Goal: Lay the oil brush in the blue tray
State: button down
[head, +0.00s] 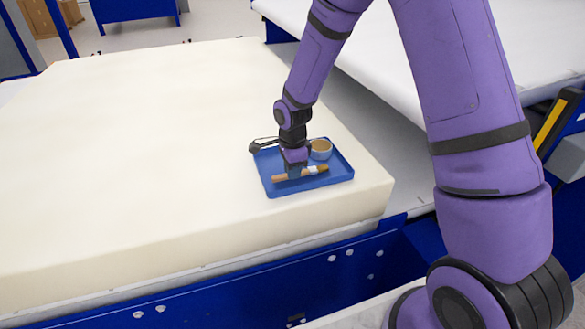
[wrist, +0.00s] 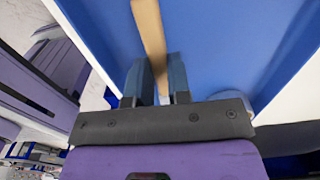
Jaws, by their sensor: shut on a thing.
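The oil brush (head: 318,169) has a wooden handle and a light metal band toward its right end. It lies level over the front part of the blue tray (head: 338,177). My gripper (head: 290,172) points down and is shut on the brush's handle. The wrist view shows the wooden handle (wrist: 150,32) running up from between my gripper's fingers (wrist: 160,82), with the tray's blue floor (wrist: 225,45) behind it. I cannot tell whether the brush touches the tray floor. My gripper hides part of the handle and of the tray.
A small round tan cup (head: 321,149) stands in the tray's back right part. The tray rests on a large cream foam block (head: 150,160), near its right front corner. The foam's left side is clear. A dark bar shows at the tray's back left edge.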

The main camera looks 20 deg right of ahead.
jog(key=shift+f, duration=0.55)
jog(key=c, duration=1)
grip_release()
jog(key=shift+r, duration=0.15)
jog(key=s+d+r+n+t, duration=0.1)
jog(key=s+r+n, duration=0.1)
jog(key=r, duration=0.8)
jog(key=s+d+r+n, duration=0.2)
jog(key=s+r, duration=0.1)
jog(key=r, duration=0.7)
jog(key=s+d+r+n+t, duration=0.1)
jog(key=s+r+n, duration=0.3)
jog(key=s, duration=0.4)
jog(key=s+d+r+n+t, duration=0.1)
jog(key=s+d+r+n, duration=0.2)
jog(key=s+r+n, duration=0.2)
jog(key=s+d+r+n+t, duration=0.2)
jog(key=s+r+n, duration=0.3)
jog(key=s, duration=0.6)
jog(key=shift+s+d, duration=0.1)
jog(key=shift+s, duration=0.1)
